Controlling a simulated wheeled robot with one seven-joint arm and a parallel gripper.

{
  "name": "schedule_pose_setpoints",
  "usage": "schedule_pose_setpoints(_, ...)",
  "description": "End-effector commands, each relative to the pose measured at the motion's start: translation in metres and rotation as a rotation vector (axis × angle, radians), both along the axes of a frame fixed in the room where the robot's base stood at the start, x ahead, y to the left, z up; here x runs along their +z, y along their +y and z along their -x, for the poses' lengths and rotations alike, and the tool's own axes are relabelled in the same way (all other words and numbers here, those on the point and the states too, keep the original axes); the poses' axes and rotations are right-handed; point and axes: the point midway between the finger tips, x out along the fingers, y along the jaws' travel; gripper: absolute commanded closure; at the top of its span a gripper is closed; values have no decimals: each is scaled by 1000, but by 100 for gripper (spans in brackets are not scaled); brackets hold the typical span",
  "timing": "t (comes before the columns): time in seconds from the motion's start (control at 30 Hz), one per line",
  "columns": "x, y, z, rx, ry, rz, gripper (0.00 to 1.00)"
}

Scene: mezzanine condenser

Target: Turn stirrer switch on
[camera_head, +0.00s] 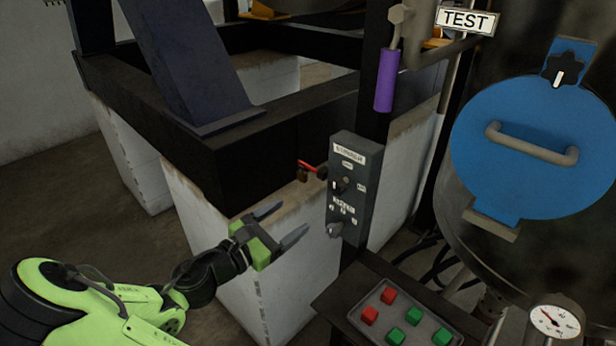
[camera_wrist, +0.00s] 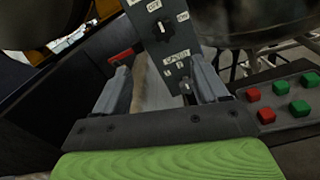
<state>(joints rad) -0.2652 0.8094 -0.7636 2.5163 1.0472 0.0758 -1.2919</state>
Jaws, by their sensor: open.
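The stirrer box (camera_head: 346,195) is a dark grey panel with white labels on a dark post. Its upper knob (camera_head: 339,184) sits under the top label, and a lower knob (camera_head: 335,229) is near its bottom edge. In the wrist view the panel (camera_wrist: 163,58) lies ahead, with the upper knob (camera_wrist: 161,27) and lower knob (camera_wrist: 185,86) showing. My gripper (camera_head: 281,224) is open and empty, left of the box and apart from it in the head view. In the wrist view its fingers (camera_wrist: 160,88) stand either side of the panel's lower part. The knobs' exact settings are too small to tell.
A button panel (camera_head: 398,312) with red and green buttons sits below right. A purple-handled valve (camera_head: 387,80) hangs above. A blue hatch (camera_head: 530,115) and gauge (camera_head: 555,320) are at right.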

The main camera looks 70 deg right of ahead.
Motion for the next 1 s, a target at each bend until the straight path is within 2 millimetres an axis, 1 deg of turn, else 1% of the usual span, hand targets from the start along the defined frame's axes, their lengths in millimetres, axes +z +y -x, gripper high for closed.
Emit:
schedule_pose_setpoints(0.07, 0, -7, 4, -4, 0, 1, 27)
schedule_pose_setpoints(0.17, -1, -24, 13, -8, -2, 1, 27)
schedule_pose_setpoints(0.5, -1, -103, 47, -8, -4, 2, 27)
schedule_pose_setpoints(0.63, 0, -127, 57, -5, -4, 1, 27)
schedule_pose_setpoints(0.7, -1, -136, 60, -5, -5, 0, 27)
schedule_pose_setpoints(0.8, 0, -143, 63, -3, -3, -1, 27)
schedule_pose_setpoints(1.0, 0, -144, 63, -1, -3, -1, 27)
